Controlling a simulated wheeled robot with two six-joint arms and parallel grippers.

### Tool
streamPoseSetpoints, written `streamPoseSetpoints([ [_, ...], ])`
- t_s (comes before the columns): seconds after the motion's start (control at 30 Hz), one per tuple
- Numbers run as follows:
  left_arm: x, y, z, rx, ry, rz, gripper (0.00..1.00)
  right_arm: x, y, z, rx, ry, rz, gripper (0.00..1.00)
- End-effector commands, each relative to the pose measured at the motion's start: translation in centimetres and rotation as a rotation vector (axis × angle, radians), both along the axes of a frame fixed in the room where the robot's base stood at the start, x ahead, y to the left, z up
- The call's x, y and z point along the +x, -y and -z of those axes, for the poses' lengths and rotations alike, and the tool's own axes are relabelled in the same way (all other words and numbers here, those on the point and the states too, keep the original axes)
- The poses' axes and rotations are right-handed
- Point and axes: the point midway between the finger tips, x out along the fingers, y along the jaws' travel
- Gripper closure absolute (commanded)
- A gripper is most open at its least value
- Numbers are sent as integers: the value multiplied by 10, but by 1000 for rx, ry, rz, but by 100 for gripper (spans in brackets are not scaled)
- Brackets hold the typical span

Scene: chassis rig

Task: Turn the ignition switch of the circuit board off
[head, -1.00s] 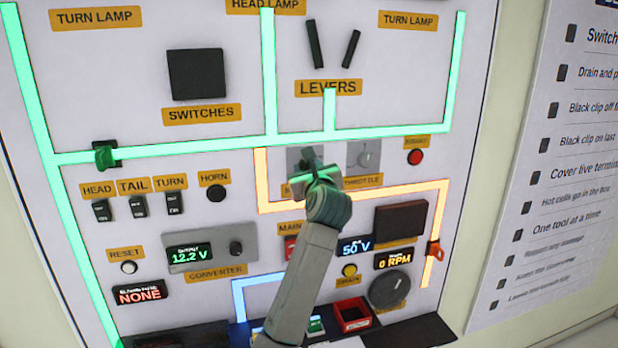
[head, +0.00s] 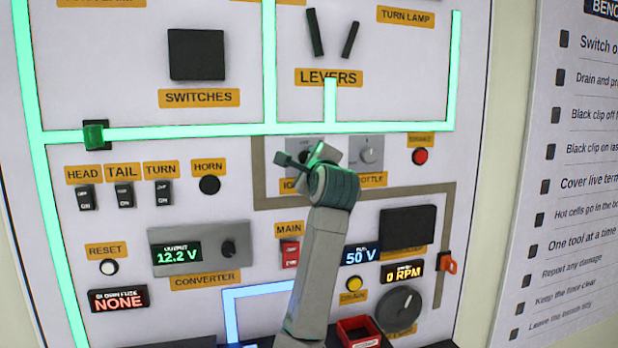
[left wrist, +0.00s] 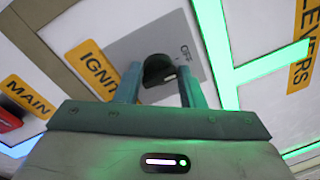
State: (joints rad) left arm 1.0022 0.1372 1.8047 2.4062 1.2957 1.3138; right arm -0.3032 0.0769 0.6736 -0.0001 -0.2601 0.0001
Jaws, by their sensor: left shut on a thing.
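The circuit board (head: 110,230) is a pale upright panel with labelled controls. The ignition switch is a black knob (left wrist: 158,70) on a grey plate, with an OFF mark beside it in the left wrist view. My left gripper (head: 304,158) is at the ignition plate (head: 297,143) in the head view. Its two fingers (left wrist: 158,85) stand on either side of the knob, shut on it. In the head view the gripper and wrist hide most of the switch and part of the IGNITION label. My right gripper is not in view.
The throttle knob (head: 369,156) is just right of my gripper, and a red button (head: 420,156) is farther right. The red MAIN switch (head: 290,252) is below. Levers (head: 315,32) stick out above. A red bin (head: 357,332) is at the bottom.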

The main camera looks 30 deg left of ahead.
Motion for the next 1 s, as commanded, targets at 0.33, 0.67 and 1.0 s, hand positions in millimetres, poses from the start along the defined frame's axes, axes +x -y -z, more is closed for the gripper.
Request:
streamPoseSetpoints([
  [0.33,1,0,8,-61,51,-2,87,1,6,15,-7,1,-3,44],
  [0.67,1,0,7,-72,63,-2,87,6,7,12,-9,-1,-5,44],
  [1.0,2,0,7,-70,63,-1,47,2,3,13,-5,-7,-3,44],
])
